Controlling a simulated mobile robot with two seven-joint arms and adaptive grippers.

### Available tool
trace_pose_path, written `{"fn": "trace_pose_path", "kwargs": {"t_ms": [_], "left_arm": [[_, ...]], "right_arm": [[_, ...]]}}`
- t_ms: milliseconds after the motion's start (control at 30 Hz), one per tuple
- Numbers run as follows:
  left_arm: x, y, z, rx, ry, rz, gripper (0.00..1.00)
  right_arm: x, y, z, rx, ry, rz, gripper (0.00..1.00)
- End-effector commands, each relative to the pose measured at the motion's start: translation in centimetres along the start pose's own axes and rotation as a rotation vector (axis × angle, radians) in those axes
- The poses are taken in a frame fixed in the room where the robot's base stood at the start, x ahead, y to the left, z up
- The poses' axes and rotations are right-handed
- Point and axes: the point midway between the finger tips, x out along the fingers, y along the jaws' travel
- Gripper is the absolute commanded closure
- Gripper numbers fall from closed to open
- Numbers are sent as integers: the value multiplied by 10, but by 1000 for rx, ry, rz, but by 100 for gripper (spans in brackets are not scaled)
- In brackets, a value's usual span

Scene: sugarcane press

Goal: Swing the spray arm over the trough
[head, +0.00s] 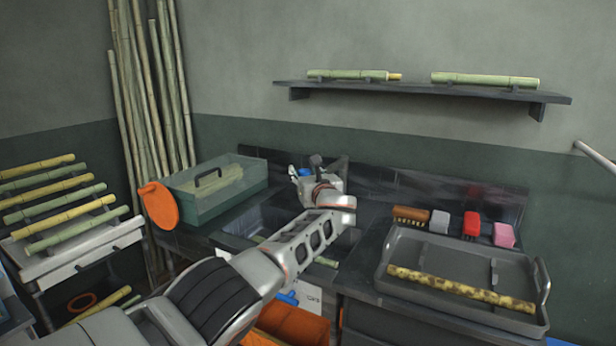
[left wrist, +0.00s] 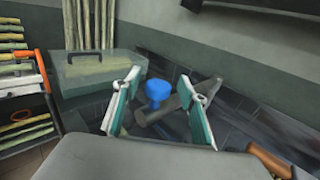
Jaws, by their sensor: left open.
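The spray arm (left wrist: 178,103) is a dark grey bar with a blue knob (left wrist: 157,90). In the left wrist view it lies beyond and between my fingers. In the head view the blue knob (head: 305,172) shows just past my left gripper (head: 306,172), which hides most of the bar. My left gripper, also in the left wrist view (left wrist: 160,88), is open, with its teal-padded fingers on either side of the knob; I cannot tell whether they touch it. The trough (head: 252,220) is a dark basin in the counter, partly hidden by my left arm. My right gripper is out of view.
A lidded green box (head: 215,188) and an orange paddle (head: 159,205) stand left of the trough. Brushes and blocks (head: 440,221) and a grey tray (head: 390,282) holding a speckled cane (head: 460,289) are on the right. A wall shelf (head: 420,90) is above.

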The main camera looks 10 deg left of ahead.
Motion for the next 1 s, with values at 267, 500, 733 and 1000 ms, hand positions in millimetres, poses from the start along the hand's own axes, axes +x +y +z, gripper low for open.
{"fn": "trace_pose_path", "kwargs": {"t_ms": [267,500,733,1000], "left_arm": [[-12,-4,-2,-2,1,-5,58],[-25,3,0,-3,1,2,58],[-49,2,-1,-4,1,1,58],[-70,1,0,-1,0,1,58]], "right_arm": [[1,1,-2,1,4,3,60],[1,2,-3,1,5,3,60],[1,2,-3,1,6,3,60],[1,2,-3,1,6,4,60]]}}
